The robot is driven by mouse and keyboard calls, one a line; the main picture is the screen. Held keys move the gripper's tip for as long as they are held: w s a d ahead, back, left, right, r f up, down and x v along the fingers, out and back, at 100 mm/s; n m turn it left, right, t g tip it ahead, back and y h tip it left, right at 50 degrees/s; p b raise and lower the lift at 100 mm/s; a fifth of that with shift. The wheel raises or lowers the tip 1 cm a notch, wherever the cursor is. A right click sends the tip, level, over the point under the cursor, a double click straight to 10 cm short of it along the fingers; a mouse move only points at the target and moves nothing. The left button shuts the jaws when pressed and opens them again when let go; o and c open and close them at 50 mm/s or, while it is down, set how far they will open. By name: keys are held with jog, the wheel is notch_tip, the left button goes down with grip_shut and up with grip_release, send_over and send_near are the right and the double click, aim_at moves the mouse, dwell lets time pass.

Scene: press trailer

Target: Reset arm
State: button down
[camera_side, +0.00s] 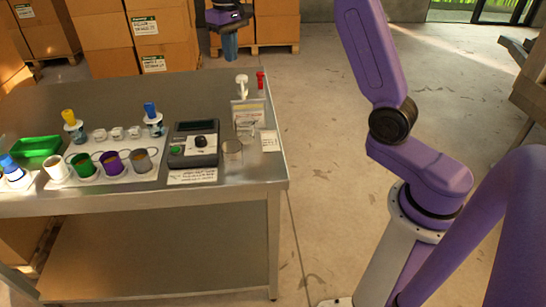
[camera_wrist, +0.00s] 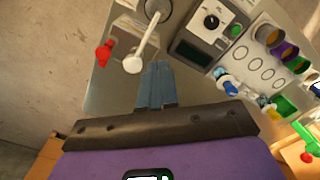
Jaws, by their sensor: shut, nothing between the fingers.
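My gripper (camera_side: 230,47) is raised above the back of the steel table (camera_side: 235,181) in the side view, apart from everything on it. In the wrist view its blue fingers (camera_wrist: 156,86) are together, with nothing between them. My purple arm stands to the right of the table in the side view.
Cardboard boxes (camera_side: 150,35) stand behind. The right floor is open.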

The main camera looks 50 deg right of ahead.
jog(key=s+a+f+n, duration=0.1)
jog(key=s+a+n, duration=0.4)
jog(key=s, duration=0.5)
jog(key=s+a+f+n, duration=0.2)
jog(key=s+a, duration=0.4)
jog(key=s, duration=0.3)
jog(key=s+d+f+n, duration=0.2)
jog(key=s+n, duration=0.1)
jog(key=s, duration=0.7)
jog(key=s+d+f+n, duration=0.2)
jog(key=s+f+n, duration=0.1)
jog(key=s, duration=0.7)
jog(key=shift+f+n, duration=0.2)
jog(key=shift+n, duration=0.1)
